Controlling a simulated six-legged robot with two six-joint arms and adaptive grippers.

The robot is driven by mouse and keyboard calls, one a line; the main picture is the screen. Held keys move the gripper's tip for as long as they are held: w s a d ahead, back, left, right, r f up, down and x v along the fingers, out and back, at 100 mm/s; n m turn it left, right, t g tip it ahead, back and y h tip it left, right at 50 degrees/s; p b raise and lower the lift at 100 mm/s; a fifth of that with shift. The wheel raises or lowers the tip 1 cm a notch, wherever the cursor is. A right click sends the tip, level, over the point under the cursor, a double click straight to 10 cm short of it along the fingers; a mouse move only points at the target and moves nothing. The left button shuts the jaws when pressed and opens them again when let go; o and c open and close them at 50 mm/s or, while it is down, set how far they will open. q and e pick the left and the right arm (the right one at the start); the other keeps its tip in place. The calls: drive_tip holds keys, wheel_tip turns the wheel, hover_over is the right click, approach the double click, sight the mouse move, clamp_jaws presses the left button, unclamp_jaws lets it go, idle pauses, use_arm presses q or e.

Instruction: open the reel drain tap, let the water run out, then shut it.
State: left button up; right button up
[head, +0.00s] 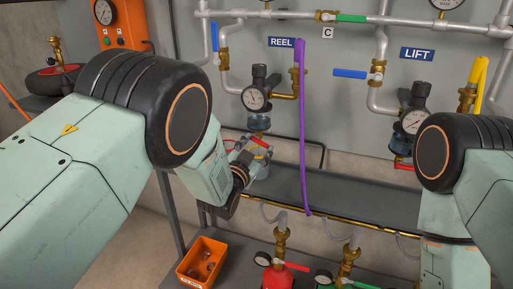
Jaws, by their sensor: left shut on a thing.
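The REEL sign (281,43) marks the line at the centre. Below it hang a regulator with a round gauge (254,98) and a bluish clear bowl (257,122). The reel drain tap (259,141), with a red handle, is under this bowl. My left gripper (257,153) reaches in from the left and is shut on the tap's handle, just beneath the bowl. Its fingers and wrist hide part of the tap, so I cannot tell how far it is turned. I see no clear stream of water. My right arm comes in from the right; its gripper is not visible.
A purple hose (302,140) hangs just right of the reel regulator. The LIFT sign (417,54) and its regulator (413,121) are at the right, partly behind my right arm. A grey shelf (365,205) runs below. An orange bin (202,262) stands lower left.

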use_arm(q)
drive_tip(key=o, duration=1.2)
drive_tip(key=shift+c, duration=0.2)
